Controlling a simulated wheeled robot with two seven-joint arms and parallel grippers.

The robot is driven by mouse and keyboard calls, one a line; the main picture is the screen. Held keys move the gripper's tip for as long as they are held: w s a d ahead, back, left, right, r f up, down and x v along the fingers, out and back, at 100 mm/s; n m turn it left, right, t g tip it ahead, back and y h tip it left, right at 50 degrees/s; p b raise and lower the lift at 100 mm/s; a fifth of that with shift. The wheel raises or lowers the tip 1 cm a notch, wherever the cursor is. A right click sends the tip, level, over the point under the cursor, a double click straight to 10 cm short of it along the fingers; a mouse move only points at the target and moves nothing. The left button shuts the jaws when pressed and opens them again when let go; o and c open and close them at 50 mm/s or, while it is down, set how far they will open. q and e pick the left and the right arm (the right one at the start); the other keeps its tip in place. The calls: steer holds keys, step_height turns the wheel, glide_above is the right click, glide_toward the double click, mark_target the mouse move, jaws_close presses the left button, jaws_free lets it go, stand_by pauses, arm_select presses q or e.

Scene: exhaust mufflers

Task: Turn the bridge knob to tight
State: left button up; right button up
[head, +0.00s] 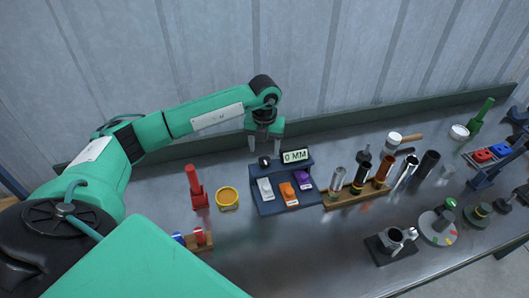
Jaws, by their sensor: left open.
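My left gripper (264,150) hangs at the end of the green arm with its fingers pointing down. It is open and looks empty. A small dark knob (265,161) sits just below the fingertips, at the back left of a dark blue stand with a "0 MM" display (295,156). I cannot tell whether the fingers touch it. At the right, a round grey dial (437,229) with coloured sectors carries a green-topped knob (450,203). No label lets me tell which knob is the bridge knob. My right gripper is not in view.
The blue stand (262,204) holds white, orange and purple blocks. A wooden rack (341,203) with several tubes stands to its right. A red tool (196,187) and yellow ring (228,198) stand left. A clamp (393,240) is at front right. The front middle bench is clear.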

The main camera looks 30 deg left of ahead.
mark_target(265, 160)
arm_select(q)
step_height(265, 160, down, 5)
steer(key=shift+r+p, duration=0.1)
steer(key=shift+p, duration=0.45)
steer(key=c, duration=1)
